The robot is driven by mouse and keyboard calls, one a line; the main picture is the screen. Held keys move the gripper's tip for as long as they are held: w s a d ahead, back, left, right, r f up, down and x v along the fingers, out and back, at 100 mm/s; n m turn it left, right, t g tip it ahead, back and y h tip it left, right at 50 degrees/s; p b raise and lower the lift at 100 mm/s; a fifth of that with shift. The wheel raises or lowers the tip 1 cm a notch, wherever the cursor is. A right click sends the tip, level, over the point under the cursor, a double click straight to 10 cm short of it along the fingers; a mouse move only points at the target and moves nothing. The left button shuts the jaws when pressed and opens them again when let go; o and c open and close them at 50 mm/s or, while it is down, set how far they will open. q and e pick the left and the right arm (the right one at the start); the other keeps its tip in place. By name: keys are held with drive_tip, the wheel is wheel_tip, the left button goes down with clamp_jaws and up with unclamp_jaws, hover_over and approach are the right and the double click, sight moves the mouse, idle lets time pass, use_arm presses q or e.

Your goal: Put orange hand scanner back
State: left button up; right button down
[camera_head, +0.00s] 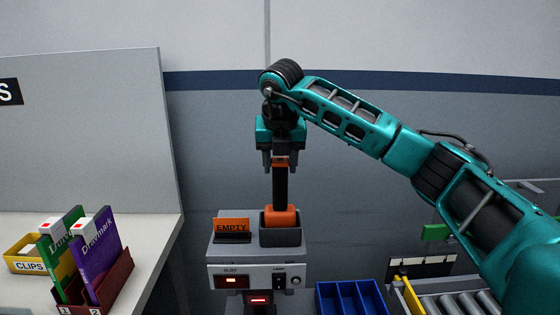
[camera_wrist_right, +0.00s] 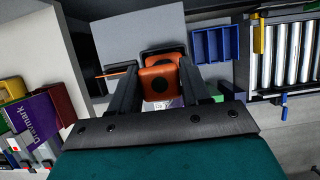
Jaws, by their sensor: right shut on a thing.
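The orange hand scanner (camera_head: 280,188) is upright, with a dark handle and orange ends. My right gripper (camera_head: 280,164) points down and is shut on its upper end. The scanner's lower orange end is at the mouth of a dark grey holder (camera_head: 281,237) on the grey station; the holder's front wall seems to hide its bottom. I cannot tell whether it rests on the holder's floor. In the right wrist view the scanner's orange end (camera_wrist_right: 160,82) shows between the fingers of my right gripper (camera_wrist_right: 160,90). My left gripper is not in view.
An orange "EMPTY" sign (camera_head: 232,227) stands left of the holder on the station (camera_head: 258,275). A blue divided bin (camera_head: 350,298) and a roller conveyor (camera_head: 455,303) are at the lower right. A white shelf (camera_head: 150,232) at left bears binders and a yellow clips box (camera_head: 27,256).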

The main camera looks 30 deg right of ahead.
drive_tip(key=shift+f+b, duration=0.4)
drive_tip(key=shift+f, duration=0.15)
drive_tip(key=shift+c, duration=2.3)
unclamp_jaws()
drive_tip(key=v, duration=1.3)
drive_tip(key=shift+p, duration=0.3)
drive_tip(key=shift+f, duration=0.1)
